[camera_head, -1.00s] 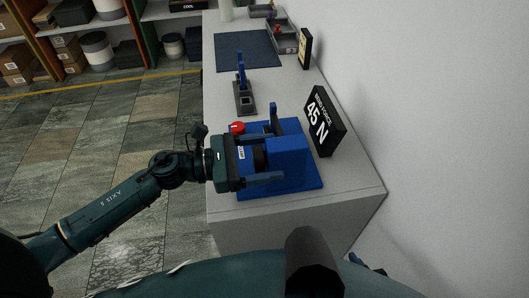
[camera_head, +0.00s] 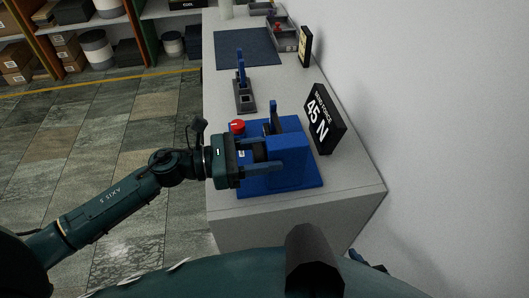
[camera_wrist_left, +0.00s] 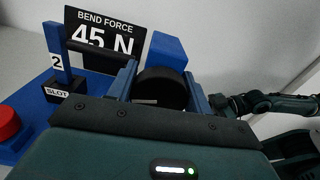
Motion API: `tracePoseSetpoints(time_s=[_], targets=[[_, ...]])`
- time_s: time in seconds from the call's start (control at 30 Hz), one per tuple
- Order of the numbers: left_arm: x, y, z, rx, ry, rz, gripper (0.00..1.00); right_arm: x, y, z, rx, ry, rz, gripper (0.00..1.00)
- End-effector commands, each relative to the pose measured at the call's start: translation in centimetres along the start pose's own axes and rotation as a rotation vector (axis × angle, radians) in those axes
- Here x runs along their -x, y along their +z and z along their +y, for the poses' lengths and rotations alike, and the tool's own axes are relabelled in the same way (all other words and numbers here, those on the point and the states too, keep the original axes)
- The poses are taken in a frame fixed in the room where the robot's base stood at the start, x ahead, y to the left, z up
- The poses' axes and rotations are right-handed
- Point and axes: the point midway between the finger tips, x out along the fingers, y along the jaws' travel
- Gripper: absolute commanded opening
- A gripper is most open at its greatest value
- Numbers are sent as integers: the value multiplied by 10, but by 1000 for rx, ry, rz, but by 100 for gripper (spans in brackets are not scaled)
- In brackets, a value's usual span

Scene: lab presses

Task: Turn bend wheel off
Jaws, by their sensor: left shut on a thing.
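The blue bending press (camera_head: 296,165) stands near the front of the grey bench. Its bend wheel, a thick black disc, shows in the left wrist view (camera_wrist_left: 160,86) in front of the press body. My left gripper (camera_head: 270,153) comes in from the left and is shut on the wheel. Its two blue-grey fingers lie on opposite sides of the rim in the left wrist view (camera_wrist_left: 160,88). Much of the wheel is hidden by the gripper in the head view. I cannot make out my right gripper in either view.
A red button (camera_head: 237,126) sits on the press beside my left gripper. A "BEND FORCE 45 N" sign (camera_head: 323,120) stands behind it. A smaller press with a blue lever (camera_head: 241,70) and a dark mat (camera_head: 246,48) are farther along the bench. The wall closes off the right.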

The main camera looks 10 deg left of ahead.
Motion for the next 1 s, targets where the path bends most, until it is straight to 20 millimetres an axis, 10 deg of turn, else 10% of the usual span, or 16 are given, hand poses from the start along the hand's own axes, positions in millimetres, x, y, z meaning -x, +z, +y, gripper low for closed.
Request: tracePoseSetpoints(time_s=[0.37,0.4,0.63,1.0], targets=[[0,0,1,71,1,0,27,2,4,-2,-2,-3,-9,36],[0,0,1,71,1,0,51,2,4,-2,-2,-3,-10,36],[0,0,1,70,0,0,70,1,6,-2,-2,-3,-12,36],[0,0,0,70,0,0,72,0,3,-1,0,-1,-6,36]])
